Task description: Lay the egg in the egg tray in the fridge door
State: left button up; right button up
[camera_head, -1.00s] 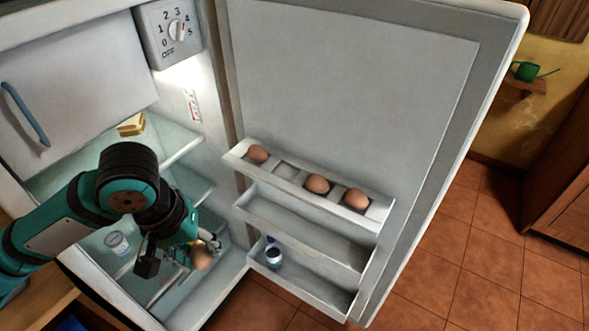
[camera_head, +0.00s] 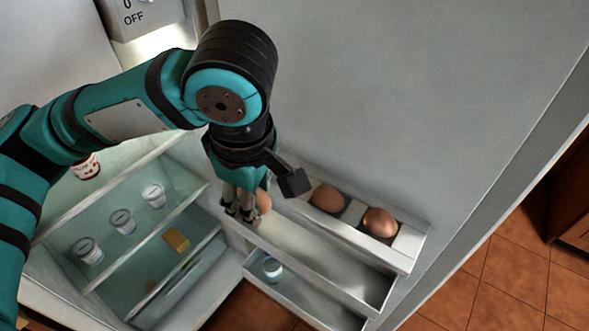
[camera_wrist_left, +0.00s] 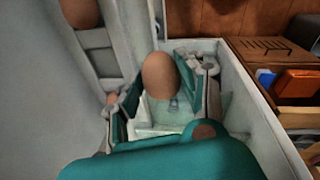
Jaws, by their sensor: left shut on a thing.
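My left gripper (camera_head: 242,212) is shut on a brown egg (camera_head: 264,201) and holds it close to the left part of the door's egg tray (camera_head: 408,242). The wrist view also shows the held egg (camera_wrist_left: 160,76) between the fingers. In the head view, two brown eggs (camera_head: 328,198) (camera_head: 379,222) sit in the tray to the right of my gripper. My arm and gripper hide the tray's left part, so I cannot tell the held egg's exact height over it. My right gripper is not in view.
The open fridge door (camera_head: 400,90) stands on the right. Below the egg tray are an empty door shelf (camera_head: 320,262) and a lower one with a small jar (camera_head: 272,268). Fridge shelves at left hold several white cups (camera_head: 122,221) and a yellow block (camera_head: 176,240).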

pick_arm(q)
jog(key=w+d, duration=0.1)
jog(key=w, duration=0.1)
jog(key=w+d, duration=0.2)
jog(key=w, duration=0.1)
jog(key=w+d+f+p, duration=0.1)
jog(key=w, duration=0.2)
jog(key=shift+w+d, duration=0.25)
jog(key=shift+d, duration=0.1)
jog(key=shift+w+d, duration=0.3)
jog(key=shift+w, duration=0.3)
notch_tip(320, 180, down, 4)
jog(key=shift+r, duration=0.2)
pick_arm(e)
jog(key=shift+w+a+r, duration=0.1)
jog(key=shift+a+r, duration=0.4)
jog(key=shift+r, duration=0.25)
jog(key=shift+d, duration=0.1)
